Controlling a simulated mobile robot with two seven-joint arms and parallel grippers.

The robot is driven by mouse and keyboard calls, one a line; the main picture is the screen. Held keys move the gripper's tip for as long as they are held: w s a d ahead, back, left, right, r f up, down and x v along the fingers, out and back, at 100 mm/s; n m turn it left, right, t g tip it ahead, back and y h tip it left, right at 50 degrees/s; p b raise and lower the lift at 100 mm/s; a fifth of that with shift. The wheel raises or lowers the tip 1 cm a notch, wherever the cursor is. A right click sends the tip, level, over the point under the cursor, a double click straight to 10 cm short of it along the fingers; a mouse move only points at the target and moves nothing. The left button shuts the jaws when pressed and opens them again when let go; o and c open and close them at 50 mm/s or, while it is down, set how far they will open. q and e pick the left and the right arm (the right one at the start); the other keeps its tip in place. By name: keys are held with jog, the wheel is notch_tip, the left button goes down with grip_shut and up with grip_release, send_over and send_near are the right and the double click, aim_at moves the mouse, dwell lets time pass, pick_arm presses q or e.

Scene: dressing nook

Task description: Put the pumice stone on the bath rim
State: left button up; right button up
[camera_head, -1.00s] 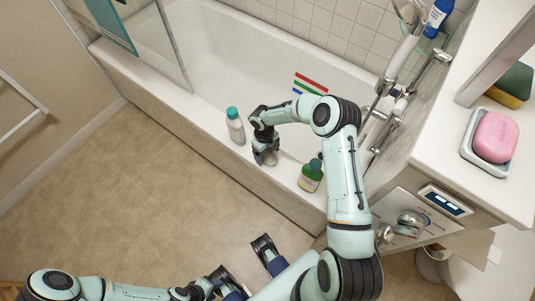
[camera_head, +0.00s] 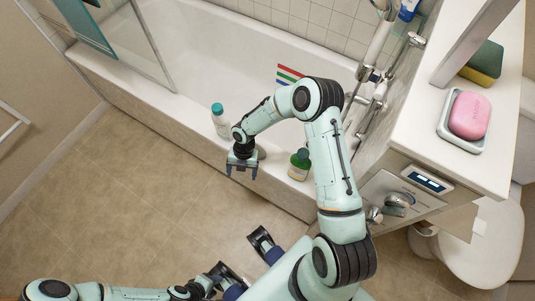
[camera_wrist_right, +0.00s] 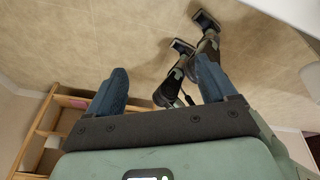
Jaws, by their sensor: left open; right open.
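The pumice stone (camera_head: 261,153) is a small pale grey lump on the bath's front rim (camera_head: 185,108) in the head view, partly hidden behind my right gripper (camera_head: 242,170). That gripper is open and empty just in front of the rim, fingers pointing toward the floor side, apart from the stone. In the right wrist view my right gripper (camera_wrist_right: 160,78) has its two blue fingers spread with nothing between them. My left gripper (camera_head: 244,257) is open and empty over the floor, low in the head view.
Pink soap (camera_head: 469,116) in a dish and a sponge (camera_head: 483,61) lie on the right counter. The floor before the bath is clear.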

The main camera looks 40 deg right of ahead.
jog(key=s+a+f+m+y, duration=0.1)
jog(key=s+a+f+m, duration=0.25)
jog(key=s+m, duration=0.35)
jog(key=s+a+f+m+y, duration=0.15)
jog(key=s+a+m, duration=0.3)
jog(key=m, duration=0.45)
jog(key=s+f+m+h, duration=0.2)
jog(key=s+m, duration=0.9)
jog(key=m, duration=0.3)
jog(key=shift+d+m, duration=0.25)
jog(key=shift+m, duration=0.05)
jog(key=shift+r, duration=0.15)
